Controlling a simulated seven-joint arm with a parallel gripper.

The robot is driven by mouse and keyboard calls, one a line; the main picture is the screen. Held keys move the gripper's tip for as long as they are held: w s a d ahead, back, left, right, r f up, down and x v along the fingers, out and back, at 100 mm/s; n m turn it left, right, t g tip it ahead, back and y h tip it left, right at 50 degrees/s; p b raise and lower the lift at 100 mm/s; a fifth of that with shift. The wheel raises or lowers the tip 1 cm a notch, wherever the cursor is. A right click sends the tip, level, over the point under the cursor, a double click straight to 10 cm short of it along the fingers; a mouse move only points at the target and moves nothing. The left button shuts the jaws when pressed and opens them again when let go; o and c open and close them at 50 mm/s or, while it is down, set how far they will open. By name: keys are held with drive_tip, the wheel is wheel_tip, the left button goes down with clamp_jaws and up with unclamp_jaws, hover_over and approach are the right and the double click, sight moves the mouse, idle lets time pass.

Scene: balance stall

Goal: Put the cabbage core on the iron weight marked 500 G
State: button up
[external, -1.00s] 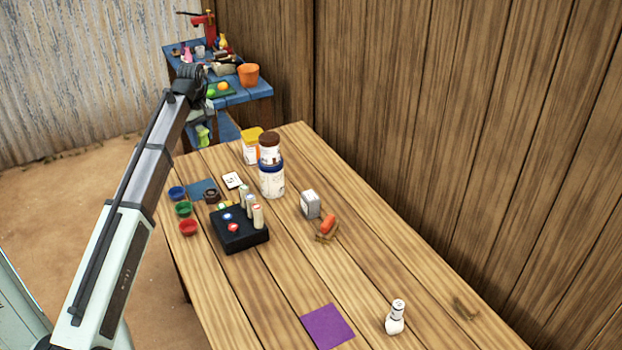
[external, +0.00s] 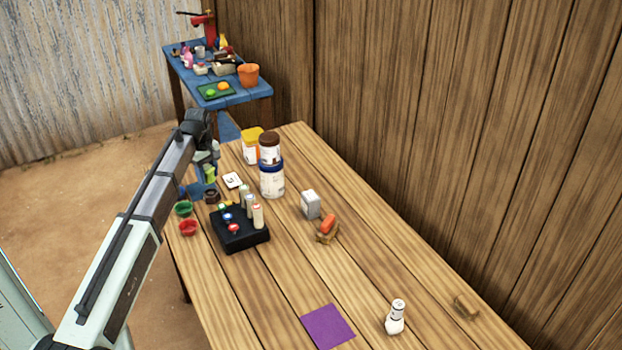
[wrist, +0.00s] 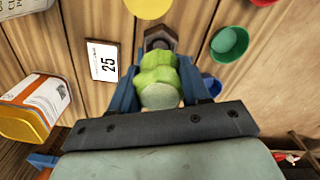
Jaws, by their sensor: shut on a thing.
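The cabbage core, a pale green lumpy piece, is in my gripper (wrist: 158,86) in the wrist view. The cabbage core also shows small in the external view (external: 210,174). My gripper is shut on it, with a blue finger on either side. The iron weight, dark and six-sided with a round recess on top, sits on the table just beyond the core in the wrist view (wrist: 160,36) and below it in the external view (external: 211,197). The core partly covers the weight in the wrist view, and I see a gap between them in the external view. No marking is readable on the weight.
A card marked 25 (wrist: 104,62) lies beside the weight. Green (external: 183,209) and red (external: 189,228) bowls and a black box (external: 240,238) with upright rolls stand close by. Jars (external: 271,180) stand behind. A purple mat (external: 328,326) lies in front, with clear table around it.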

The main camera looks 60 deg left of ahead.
sight(211, 192)
drive_tip(key=shift+f, duration=2.45)
drive_tip(key=o, duration=1.1)
drive_tip(key=shift+f, duration=0.1)
drive_tip(key=shift+c, duration=0.2)
wheel_tip(211, 192, up, 12)
drive_tip(key=shift+r, duration=0.15)
